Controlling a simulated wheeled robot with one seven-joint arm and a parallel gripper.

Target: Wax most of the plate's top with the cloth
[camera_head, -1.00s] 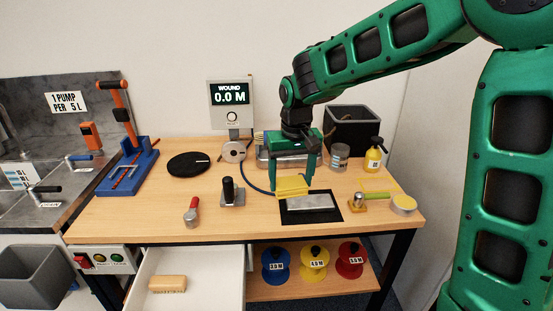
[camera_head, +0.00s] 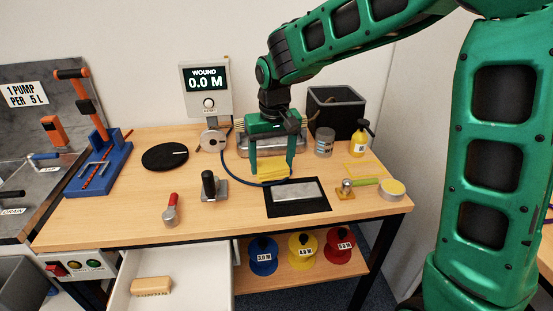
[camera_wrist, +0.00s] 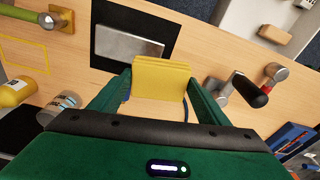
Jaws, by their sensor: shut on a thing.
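The plate (camera_head: 298,192) is a flat grey metal slab lying on a black mat (camera_head: 322,208) near the front right of the bench. It also shows in the wrist view (camera_wrist: 130,42). My gripper (camera_head: 272,178) points down and is shut on a folded yellow cloth (camera_wrist: 162,78). The cloth (camera_head: 273,172) is behind and left of the plate in the head view. In the wrist view the cloth lies beside the plate's lower right end and overlaps the mat's edge. I cannot tell its exact height over the bench.
A round tin (camera_head: 391,189) and a green-handled tool (camera_head: 362,182) lie right of the mat. A black-handled tool (camera_head: 211,187) and a red-handled tool (camera_head: 171,211) are to its left. A blue hose (camera_head: 231,172) curves near my gripper. A drawer (camera_head: 172,275) stands open below.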

